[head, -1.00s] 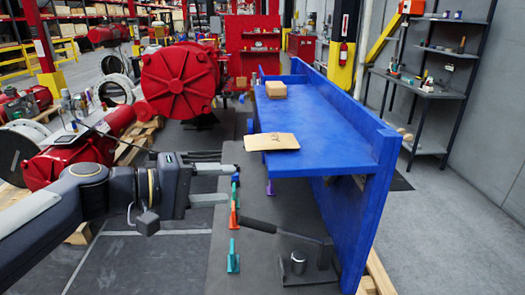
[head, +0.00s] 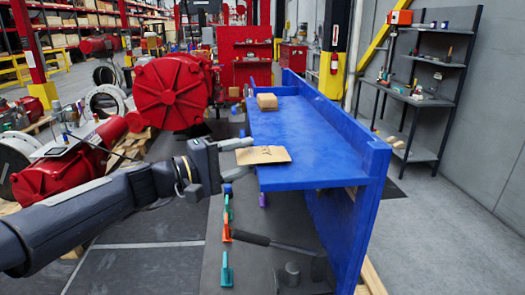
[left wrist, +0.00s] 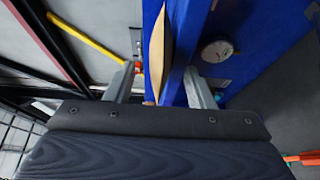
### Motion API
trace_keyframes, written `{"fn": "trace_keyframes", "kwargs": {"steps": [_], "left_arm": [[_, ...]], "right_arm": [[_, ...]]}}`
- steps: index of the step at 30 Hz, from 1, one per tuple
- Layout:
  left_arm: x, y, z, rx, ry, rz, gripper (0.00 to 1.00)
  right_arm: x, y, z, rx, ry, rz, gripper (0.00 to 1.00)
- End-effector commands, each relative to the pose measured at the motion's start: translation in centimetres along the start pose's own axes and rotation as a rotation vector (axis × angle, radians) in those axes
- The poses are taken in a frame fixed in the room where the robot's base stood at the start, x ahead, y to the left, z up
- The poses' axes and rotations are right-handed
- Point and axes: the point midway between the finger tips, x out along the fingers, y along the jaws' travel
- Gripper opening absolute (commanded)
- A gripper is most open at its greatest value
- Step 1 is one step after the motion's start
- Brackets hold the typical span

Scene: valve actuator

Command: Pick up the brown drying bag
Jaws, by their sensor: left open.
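The brown drying bag (head: 265,155) lies flat on the near left part of the blue bench (head: 310,135), with its left edge at the bench's edge. My left gripper (head: 241,157) is open beside that left edge, with one finger above the bag's level and one below. In the left wrist view the bag (left wrist: 158,50) shows nearly edge-on, between the two open fingers of my left gripper (left wrist: 160,78). No closed grip on the bag shows. My right gripper is not in view.
A cardboard box (head: 267,101) stands farther back on the bench. Below are a dark lower surface with a black-handled tool (head: 270,242) and small coloured stands (head: 226,270). A large red actuator (head: 172,92) stands at the left.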

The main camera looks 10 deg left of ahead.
Motion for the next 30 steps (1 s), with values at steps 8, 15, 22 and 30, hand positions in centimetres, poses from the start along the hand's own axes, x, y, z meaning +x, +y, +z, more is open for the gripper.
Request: {"fn": "trace_keyframes", "kwargs": {"steps": [8, 15, 22, 30], "left_arm": [[0.0, 0.0, 0.0, 0.001, 0.001, 0.0, 0.37], [0.0, 0.0, 0.0, 0.0, 0.001, 0.0, 0.06], [0.0, 0.0, 0.0, 0.001, 0.001, 0.0, 0.0], [0.0, 1.4, 0.0, 0.003, 0.0, 0.002, 0.0]], "right_arm": [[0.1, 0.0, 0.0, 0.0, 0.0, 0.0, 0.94], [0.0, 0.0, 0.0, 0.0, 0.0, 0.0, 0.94], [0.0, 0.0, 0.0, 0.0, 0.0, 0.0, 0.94], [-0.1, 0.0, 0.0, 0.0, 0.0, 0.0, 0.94]]}}
